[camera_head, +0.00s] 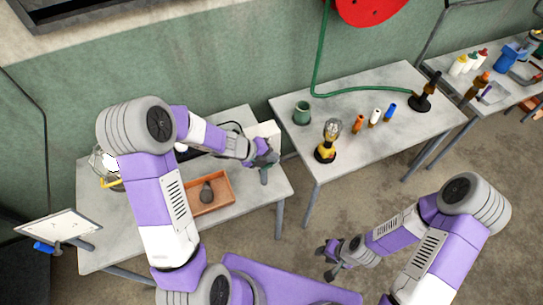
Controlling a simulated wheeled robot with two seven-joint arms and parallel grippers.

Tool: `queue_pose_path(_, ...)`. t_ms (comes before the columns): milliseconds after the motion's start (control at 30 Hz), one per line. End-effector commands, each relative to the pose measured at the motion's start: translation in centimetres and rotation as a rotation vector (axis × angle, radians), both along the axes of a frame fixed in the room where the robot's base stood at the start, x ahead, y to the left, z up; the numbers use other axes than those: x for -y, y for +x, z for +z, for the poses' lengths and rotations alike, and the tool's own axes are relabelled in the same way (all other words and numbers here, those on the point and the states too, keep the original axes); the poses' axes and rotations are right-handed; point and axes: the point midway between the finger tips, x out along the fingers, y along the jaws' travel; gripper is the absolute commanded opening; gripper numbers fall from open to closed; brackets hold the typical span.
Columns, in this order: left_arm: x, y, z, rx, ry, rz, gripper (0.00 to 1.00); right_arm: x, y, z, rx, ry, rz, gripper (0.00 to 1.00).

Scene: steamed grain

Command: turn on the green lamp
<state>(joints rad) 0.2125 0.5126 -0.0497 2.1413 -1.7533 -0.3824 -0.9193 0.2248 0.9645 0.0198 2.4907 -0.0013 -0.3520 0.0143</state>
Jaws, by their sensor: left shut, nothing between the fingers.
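My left gripper (264,168) is shut and empty, over the right end of the left table, beside a white block-like thing (267,131). A grey-green piece shows at its fingertips; I cannot tell whether it is the fingers or part of a green lamp. No clearly green lamp shows. A yellow and black lamp-like thing with a clear bulb (332,130) stands upright on the middle table. A bright white round thing with yellow (103,160) is partly hidden behind my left arm. My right gripper (329,262) is open and empty, low over the floor.
An orange tray (222,180) holding a dark round thing is on the left table. A green pot (301,113), several small bottles (375,117) and a black stand (421,103) are on the middle table (350,160). A gap separates the tables.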

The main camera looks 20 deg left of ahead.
Motion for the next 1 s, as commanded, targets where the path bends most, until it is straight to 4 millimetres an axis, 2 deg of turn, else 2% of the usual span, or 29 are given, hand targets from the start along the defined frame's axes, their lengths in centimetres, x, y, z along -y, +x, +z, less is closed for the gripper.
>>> queue_pose_path(267, -0.1, -0.1, 1.0, 0.0, 0.0, 0.0, 0.0, 0.0, 0.0, 1.0, 0.0, 0.0, 0.0, 0.38)
queue_pose_path(567, -0.5, -0.4, 4.7, -0.001, -0.001, -0.005, 0.0, 0.0, 0.0, 4.9, 0.0, 0.0, 0.0, 0.38)
queue_pose_path(833, -1.5, -1.2, 9.7, 0.008, 0.003, -0.009, 0.0, 0.0, 0.0, 4.3, 0.0, 0.0, 0.0, 0.38)
queue_pose_path(1000, -2.0, -1.7, 12.2, 0.006, 0.001, -0.008, 0.0, 0.0, 0.0, 4.3, 0.0, 0.0, 0.0, 0.38)
